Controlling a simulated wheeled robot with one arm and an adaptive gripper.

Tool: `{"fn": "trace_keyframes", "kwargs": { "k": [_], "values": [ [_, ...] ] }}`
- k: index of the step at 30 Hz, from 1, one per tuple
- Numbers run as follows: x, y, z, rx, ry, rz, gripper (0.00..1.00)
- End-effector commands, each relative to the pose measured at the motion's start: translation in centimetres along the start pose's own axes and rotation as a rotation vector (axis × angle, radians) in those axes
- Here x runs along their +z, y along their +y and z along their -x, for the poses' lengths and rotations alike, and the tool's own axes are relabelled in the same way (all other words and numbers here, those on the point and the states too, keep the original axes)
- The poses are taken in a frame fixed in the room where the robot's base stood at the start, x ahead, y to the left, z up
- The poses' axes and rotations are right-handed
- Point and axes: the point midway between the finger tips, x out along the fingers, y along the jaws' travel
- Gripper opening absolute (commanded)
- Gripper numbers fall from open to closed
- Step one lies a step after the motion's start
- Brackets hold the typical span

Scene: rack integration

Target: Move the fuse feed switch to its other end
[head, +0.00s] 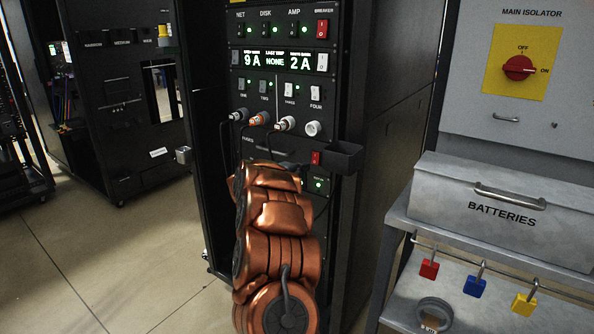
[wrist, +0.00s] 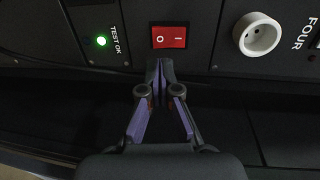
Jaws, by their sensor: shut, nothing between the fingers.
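A red rocker switch (wrist: 169,37) marked O and I is set in the dark panel, between a white round socket marked FOUR (wrist: 259,35) and a green TEST OK light (wrist: 101,41). The same red switch (head: 316,158) shows in the head view below the sockets. I read no fuse feed label on it, and cannot tell which end is pressed in. My gripper (wrist: 160,64) is shut and empty, its tips just below the switch's lower edge in the wrist view. Whether they touch the panel is unclear.
Cables hang from plugs (head: 285,124) in the panel sockets. Another red switch, labelled BREAKER (head: 323,29), sits at the top. A bench with a BATTERIES box (head: 487,215) stands at right.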

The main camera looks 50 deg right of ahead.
Motion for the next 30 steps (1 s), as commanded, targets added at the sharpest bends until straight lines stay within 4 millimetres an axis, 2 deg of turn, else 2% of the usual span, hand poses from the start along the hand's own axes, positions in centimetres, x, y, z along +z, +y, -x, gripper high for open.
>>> {"fn": "trace_keyframes", "kwargs": {
  "k": [9, 15, 30],
  "values": [
    [0.0, 0.0, -3.9, -0.001, 0.001, 0.001, 0.0],
    [0.1, -0.1, -5.3, -0.001, -0.002, -0.001, 0.0],
    [0.1, 0.0, -5.8, 0.0, -0.003, 0.0, 0.0]
  ]
}}
